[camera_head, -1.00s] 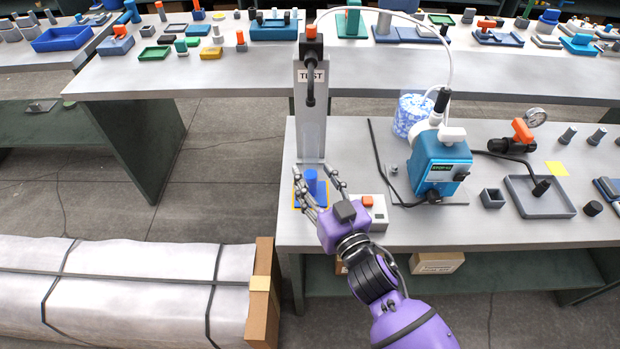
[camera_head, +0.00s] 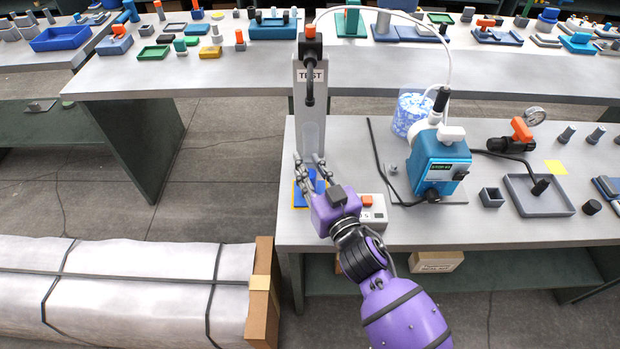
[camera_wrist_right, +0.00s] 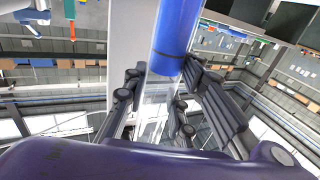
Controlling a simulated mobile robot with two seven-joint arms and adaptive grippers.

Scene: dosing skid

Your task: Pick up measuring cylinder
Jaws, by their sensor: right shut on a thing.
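The measuring cylinder is clear with blue in part of it. In the head view its blue part (camera_head: 319,184) shows between my right gripper's fingers, above a blue pad with a yellow edge (camera_head: 299,197). In the wrist view the blue part (camera_wrist_right: 177,38) is at the top, with a clear part below it between the fingers. My right gripper (camera_head: 309,158) is shut on the cylinder, with fingers on both sides. The fingers hide part of it, and I cannot tell whether its base touches the pad. My left gripper is not in view.
A grey upright marked TEST (camera_head: 311,90) stands right behind the cylinder. A box with an orange button (camera_head: 372,209) is close on the right. A blue pump (camera_head: 440,165), a beaker (camera_head: 409,112) and a grey tray (camera_head: 540,197) are further right. A hose arches overhead.

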